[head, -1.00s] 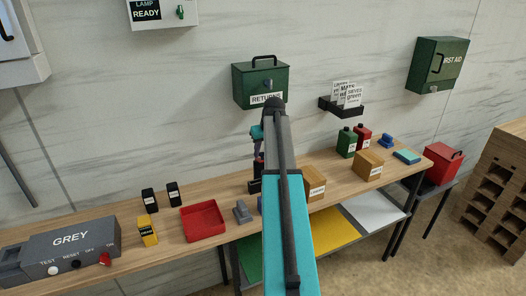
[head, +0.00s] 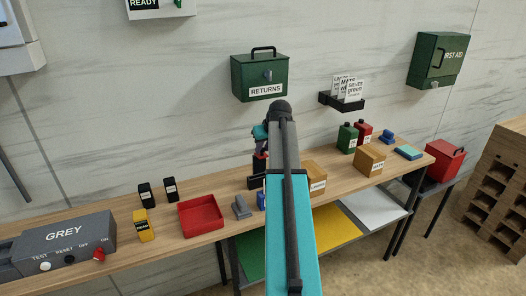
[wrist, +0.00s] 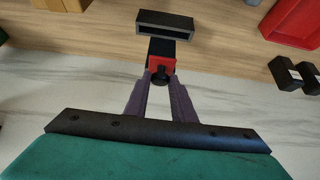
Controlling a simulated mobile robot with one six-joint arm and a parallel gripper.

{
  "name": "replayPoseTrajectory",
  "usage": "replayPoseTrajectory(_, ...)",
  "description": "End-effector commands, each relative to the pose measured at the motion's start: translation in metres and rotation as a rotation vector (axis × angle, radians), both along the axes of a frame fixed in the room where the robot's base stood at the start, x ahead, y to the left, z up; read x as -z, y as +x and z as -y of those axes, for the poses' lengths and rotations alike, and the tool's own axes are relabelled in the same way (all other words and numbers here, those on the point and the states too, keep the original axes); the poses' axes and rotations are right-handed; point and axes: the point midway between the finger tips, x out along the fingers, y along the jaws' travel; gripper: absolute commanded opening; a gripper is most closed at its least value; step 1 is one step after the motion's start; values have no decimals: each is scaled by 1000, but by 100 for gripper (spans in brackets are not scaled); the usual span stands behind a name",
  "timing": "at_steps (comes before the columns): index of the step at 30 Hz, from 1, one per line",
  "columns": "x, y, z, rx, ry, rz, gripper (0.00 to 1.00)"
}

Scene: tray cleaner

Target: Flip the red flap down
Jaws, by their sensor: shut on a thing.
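My gripper (wrist: 160,82) is well to the right of that box, above the bench's back edge. Its two purple fingers are shut on a red and black tool (wrist: 156,67) with a hollow black rectangular head (wrist: 165,24). In the head view my arm partly hides the gripper, but the tool's red part (head: 259,165) shows.
A red tray (head: 203,231), a yellow container (head: 142,224) and two black containers (head: 145,194) stand between the grey box and my arm. Cardboard boxes (head: 369,160) stand to the right. A green RETURNS box (head: 240,79) hangs on the wall above.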

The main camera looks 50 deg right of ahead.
Motion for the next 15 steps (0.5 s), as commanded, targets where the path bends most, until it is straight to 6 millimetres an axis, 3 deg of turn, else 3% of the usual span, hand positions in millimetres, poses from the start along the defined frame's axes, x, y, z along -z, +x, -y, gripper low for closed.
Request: replayPoseTrajectory(15, 8, -8, -2, 2, -53, 128, 0)
